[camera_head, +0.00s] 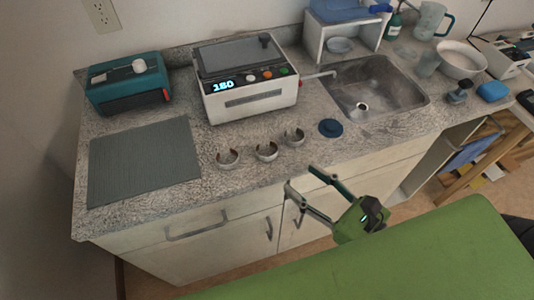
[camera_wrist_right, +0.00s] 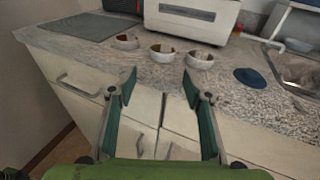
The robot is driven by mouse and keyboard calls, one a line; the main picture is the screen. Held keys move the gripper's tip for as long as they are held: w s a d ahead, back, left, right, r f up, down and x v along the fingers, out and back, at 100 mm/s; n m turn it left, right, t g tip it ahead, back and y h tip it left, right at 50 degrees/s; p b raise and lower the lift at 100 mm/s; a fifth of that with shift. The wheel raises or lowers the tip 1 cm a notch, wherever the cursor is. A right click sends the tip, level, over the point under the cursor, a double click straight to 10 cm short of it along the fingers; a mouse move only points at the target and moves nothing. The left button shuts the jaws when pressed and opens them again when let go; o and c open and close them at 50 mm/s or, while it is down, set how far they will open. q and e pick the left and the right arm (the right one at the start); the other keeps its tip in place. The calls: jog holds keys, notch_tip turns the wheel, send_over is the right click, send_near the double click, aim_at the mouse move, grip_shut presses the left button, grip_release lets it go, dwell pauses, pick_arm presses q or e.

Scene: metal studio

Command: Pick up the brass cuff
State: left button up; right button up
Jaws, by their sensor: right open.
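Three small open cuffs stand in a row on the speckled counter: a left cuff (camera_head: 228,158), a middle cuff (camera_head: 267,151) and a right cuff (camera_head: 295,137). They also show in the right wrist view as the left cuff (camera_wrist_right: 126,41), middle cuff (camera_wrist_right: 162,52) and right cuff (camera_wrist_right: 200,60). All look greyish with brownish insides; I cannot tell which is brass. My right gripper (camera_head: 301,178) is open and empty, in front of the counter's front edge and apart from the cuffs. In the wrist view its fingers (camera_wrist_right: 158,76) spread below the cuffs. My left gripper is not in view.
A white machine (camera_head: 250,102) with a lit display stands behind the cuffs. A grey ribbed mat (camera_head: 143,160) and a teal device (camera_head: 128,85) are at left. A dark blue disc (camera_head: 330,128) lies right of the cuffs, before the sink (camera_head: 375,90). Drawer handles (camera_head: 196,227) stick out in front.

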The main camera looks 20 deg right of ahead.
jog(key=p, duration=0.4)
send_near(267, 154)
jog(key=w, duration=0.1)
jog(key=w+a+r, duration=0.1)
jog(key=w, duration=0.1)
jog(key=shift+w+a+r, duration=0.15)
jog(key=shift+w+a, duration=0.1)
jog(key=shift+a, duration=0.15)
jog(key=shift+w+a, duration=0.15)
jog(key=shift+w, duration=0.25)
jog(key=shift+w+a, duration=0.1)
jog(key=shift+w, duration=0.25)
jog(key=p+x, duration=0.1)
jog(key=x, duration=0.2)
jog(key=shift+w+p, duration=0.35)
jog(key=shift+w+a+f, duration=0.25)
jog(key=shift+w, duration=0.1)
jog(key=c, duration=0.9)
jog(key=shift+o, duration=0.2)
